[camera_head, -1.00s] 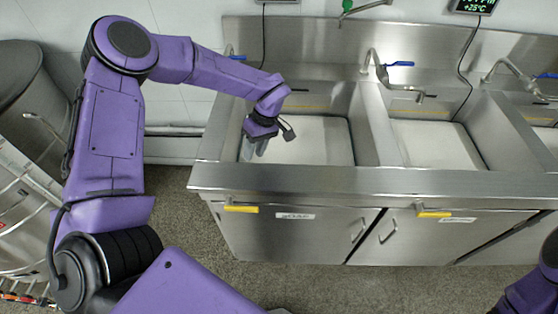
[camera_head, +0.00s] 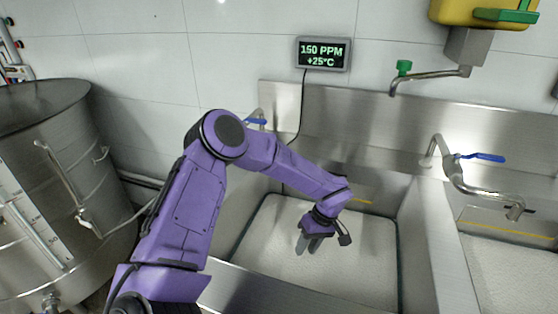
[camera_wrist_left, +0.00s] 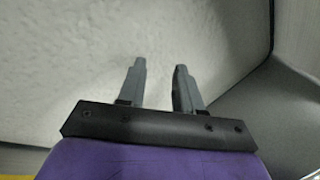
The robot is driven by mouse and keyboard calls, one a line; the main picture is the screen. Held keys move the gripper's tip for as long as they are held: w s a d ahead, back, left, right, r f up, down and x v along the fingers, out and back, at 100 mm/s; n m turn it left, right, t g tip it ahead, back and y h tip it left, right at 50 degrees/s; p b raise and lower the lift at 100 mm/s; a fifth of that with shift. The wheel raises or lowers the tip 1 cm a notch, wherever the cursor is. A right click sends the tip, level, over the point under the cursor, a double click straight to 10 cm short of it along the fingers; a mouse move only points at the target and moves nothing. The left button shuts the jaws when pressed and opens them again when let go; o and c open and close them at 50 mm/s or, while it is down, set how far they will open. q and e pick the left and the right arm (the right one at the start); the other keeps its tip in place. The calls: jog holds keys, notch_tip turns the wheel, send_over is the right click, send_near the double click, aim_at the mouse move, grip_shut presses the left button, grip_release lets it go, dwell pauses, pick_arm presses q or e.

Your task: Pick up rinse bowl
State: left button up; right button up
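I see no separate bowl in either view. My left gripper (camera_head: 308,244) is over the left sink basin (camera_head: 368,265), pointing down at its pale white speckled surface. In the left wrist view, the two grey fingers of the gripper (camera_wrist_left: 160,72) stand apart with nothing between them. The same pale surface (camera_wrist_left: 70,60) fills most of that view, with the basin's rounded corner at the right. I cannot tell how far the fingertips are above the surface. My right gripper is not in view.
A right basin (camera_head: 520,275) lies beyond a steel divider (camera_head: 432,235). A faucet with a blue lever (camera_head: 482,157) and a green-knobbed tap (camera_head: 404,68) reach over the sink. A large steel tank (camera_head: 60,180) stands at the left. A wall display (camera_head: 323,54) reads 150 PPM.

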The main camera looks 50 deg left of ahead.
aim_at(294, 264)
pick_arm(q)
jog(key=x, duration=0.4)
jog(key=s+x, duration=0.1)
jog(key=x, duration=0.3)
jog(key=shift+s+a+r+p, duration=0.1)
jog(key=shift+a+r+p, duration=0.1)
jog(key=shift+p, duration=0.2)
grip_shut()
